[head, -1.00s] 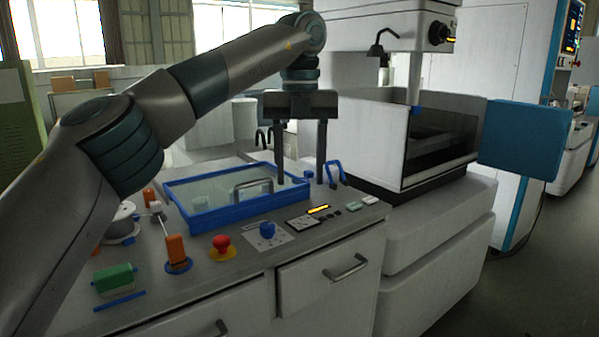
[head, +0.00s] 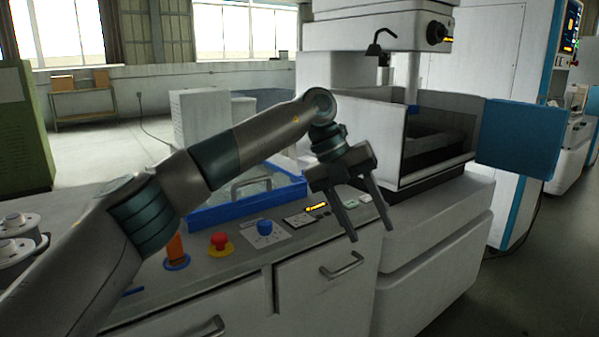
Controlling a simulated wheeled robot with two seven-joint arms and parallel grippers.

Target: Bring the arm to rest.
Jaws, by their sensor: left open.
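My left arm comes in from the left, low over the bench, and bends at an elbow near the middle of the head view. My left gripper (head: 371,223) is open and empty. Its two dark fingers point down and slightly right, in front of the bench's right end, above the drawer handle (head: 341,265) in the picture. It holds nothing. My right gripper does not show.
A white machine (head: 352,128) with a blue panel (head: 521,137) stands right.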

